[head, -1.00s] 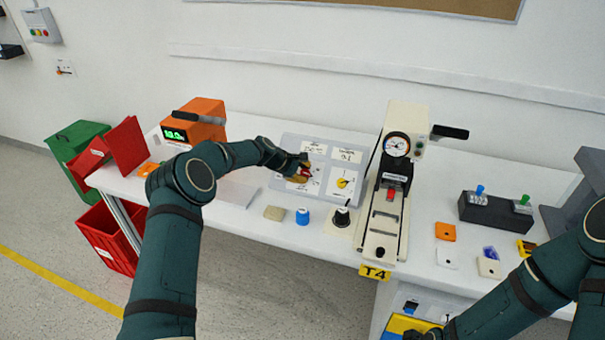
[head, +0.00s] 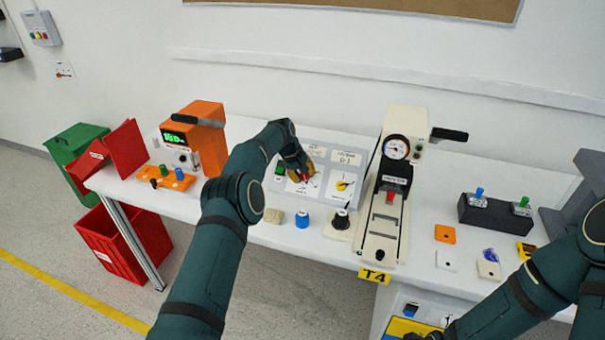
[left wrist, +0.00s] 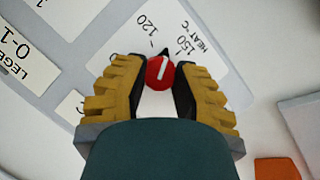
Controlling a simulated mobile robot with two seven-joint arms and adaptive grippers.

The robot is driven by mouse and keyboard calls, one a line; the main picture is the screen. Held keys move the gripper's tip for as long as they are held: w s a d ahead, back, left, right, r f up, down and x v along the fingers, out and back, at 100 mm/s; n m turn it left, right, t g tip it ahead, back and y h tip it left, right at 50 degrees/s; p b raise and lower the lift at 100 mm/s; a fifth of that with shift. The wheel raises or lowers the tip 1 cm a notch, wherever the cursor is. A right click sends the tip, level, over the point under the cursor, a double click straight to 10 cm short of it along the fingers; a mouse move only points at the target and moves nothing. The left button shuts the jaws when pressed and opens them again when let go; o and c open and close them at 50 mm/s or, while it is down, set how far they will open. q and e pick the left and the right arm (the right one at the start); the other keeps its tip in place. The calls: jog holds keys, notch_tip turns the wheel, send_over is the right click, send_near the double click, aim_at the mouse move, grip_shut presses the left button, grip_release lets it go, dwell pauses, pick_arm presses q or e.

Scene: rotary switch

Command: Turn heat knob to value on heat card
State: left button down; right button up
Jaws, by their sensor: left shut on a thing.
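The grey control panel (head: 330,200) stands on the white bench. My left gripper (head: 303,178) is over its heat dial. In the left wrist view the gripper (left wrist: 158,80) is shut on the red heat knob (left wrist: 159,72), one finger on each side. The knob's black pointer lies between the 120 and 150 marks of the HEAT °C scale (left wrist: 185,38). Two white cards are at the panel's top: the left one (head: 316,151) is too small to read, the right one (head: 348,157) seems to read 0-1.
A yellow-pointer dial (head: 342,185) sits right of the heat dial. A blue knob (head: 302,218), a beige block (head: 275,218) and a black knob (head: 341,218) are in front. A cream press (head: 385,205) stands to the right, an orange device (head: 205,135) to the left.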

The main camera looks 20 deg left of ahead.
pick_arm(q)
jog(key=m, duration=0.1)
jog(key=m+y, duration=0.1)
jog(key=m, duration=0.1)
jog(key=shift+d+f+g+y+p, duration=0.1)
jog(key=shift+d+g+y+p, duration=0.2)
jog(key=shift+y, duration=0.1)
jog(key=shift+m+y, duration=0.4)
jog(key=shift+m, duration=0.4)
jog(key=shift+f, duration=0.15)
jog(key=c, duration=0.6)
grip_release()
jog(key=shift+a+r, duration=0.1)
jog(key=shift+r, duration=0.1)
jog(key=shift+r, duration=0.6)
jog(key=v, duration=1)
jog(key=shift+s+r, duration=0.2)
jog(key=shift+r, duration=0.05)
